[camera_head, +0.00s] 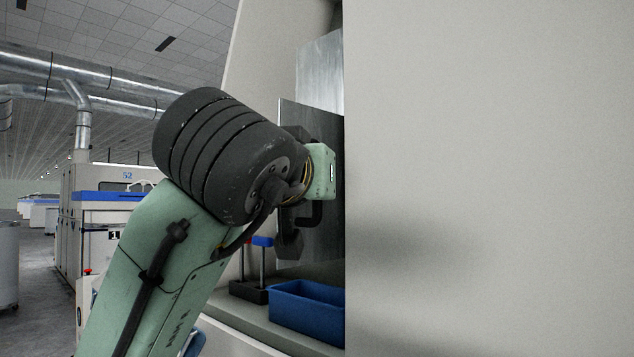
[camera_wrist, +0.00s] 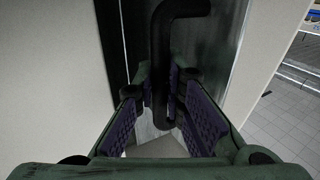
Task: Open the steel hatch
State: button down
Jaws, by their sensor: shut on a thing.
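The steel hatch (camera_head: 325,235) is a flat metal plate inside a pale recess in the head view. It stands at an angle to the lighter steel sheet (camera_head: 322,75) behind it; whether it is ajar I cannot tell. In the wrist view the hatch (camera_wrist: 220,55) is dark, with a bent black bar handle (camera_wrist: 160,35) on its face. My gripper (camera_wrist: 165,95) has its two purple-padded fingers on either side of the handle's bar and is shut on it. In the head view my wrist hides most of the gripper and handle.
A blue bin (camera_head: 305,312) and a small dark stand with red and blue tops (camera_head: 262,242) sit on the ledge below the hatch. A large pale panel (camera_head: 490,150) fills the right side. Machines (camera_head: 115,215) and open floor lie at the left.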

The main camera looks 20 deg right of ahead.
dwell(0.3)
jog(key=c, duration=1.7)
grip_release()
jog(key=shift+o, duration=0.2)
jog(key=shift+s, duration=0.1)
jog(key=v, duration=1.2)
